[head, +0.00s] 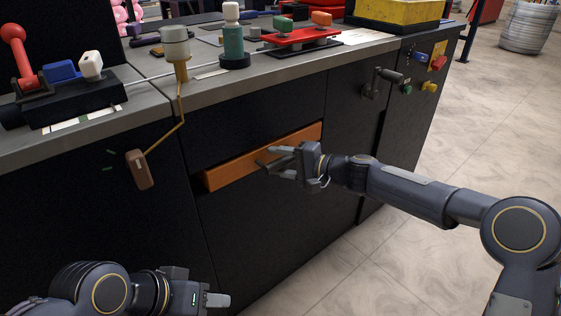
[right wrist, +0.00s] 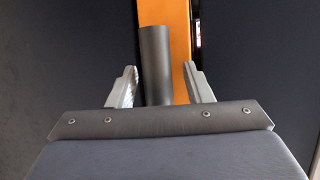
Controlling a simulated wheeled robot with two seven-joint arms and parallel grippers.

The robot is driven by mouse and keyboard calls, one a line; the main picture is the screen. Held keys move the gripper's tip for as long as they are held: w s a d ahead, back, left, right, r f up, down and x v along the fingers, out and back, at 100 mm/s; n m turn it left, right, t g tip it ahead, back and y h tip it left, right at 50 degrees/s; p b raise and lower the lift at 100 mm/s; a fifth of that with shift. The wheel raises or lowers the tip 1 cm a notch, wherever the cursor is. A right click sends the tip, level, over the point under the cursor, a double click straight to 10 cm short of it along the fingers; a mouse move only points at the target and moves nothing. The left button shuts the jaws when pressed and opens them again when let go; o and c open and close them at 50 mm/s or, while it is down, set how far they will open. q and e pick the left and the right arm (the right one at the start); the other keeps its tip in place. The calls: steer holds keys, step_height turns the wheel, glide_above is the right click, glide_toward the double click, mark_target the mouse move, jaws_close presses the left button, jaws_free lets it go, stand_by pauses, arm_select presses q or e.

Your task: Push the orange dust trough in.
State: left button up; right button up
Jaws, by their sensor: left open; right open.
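The orange dust trough (head: 228,169) is a long bar-like front in the black cabinet face, standing a little out of its slot. In the right wrist view the trough (right wrist: 180,45) runs upright behind the fingers. My right gripper (head: 268,158) is open in front of the trough's middle. A dark grey cylinder (right wrist: 155,66) shows between its fingers (right wrist: 161,86); I cannot tell whether it belongs to the trough or whether the fingers touch anything. My left gripper (head: 215,300) is open, low at the bottom of the head view, away from the trough.
A crank handle (head: 385,77) and several coloured buttons stick out to the right. The grey bench top (head: 225,88) above holds levers and fixtures.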

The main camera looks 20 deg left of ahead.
steer(key=shift+d, duration=0.1)
steer(key=p+v, duration=0.1)
steer(key=v, duration=0.6)
steer(key=shift+s+d+r, duration=0.1)
steer(key=shift+d, duration=0.2)
steer(key=s+d+r+n+h, duration=0.1)
steer(key=s+d+n+h, duration=0.2)
steer(key=s+d+h, duration=1.05)
steer(key=s+d+f+m+t+y, duration=0.1)
steer(key=s+d+f, duration=0.2)
steer(key=s+d, duration=0.6)
steer(key=s+d+f+t+y, duration=0.1)
steer(key=s+d+f, duration=0.2)
steer(key=s+d, duration=0.6)
step_height(320, 180, up, 30)
steer(key=s+a+p, duration=0.2)
steer(key=p, duration=2.7)
steer(key=shift+s+f+p, duration=0.2)
steer(key=shift+p, duration=0.1)
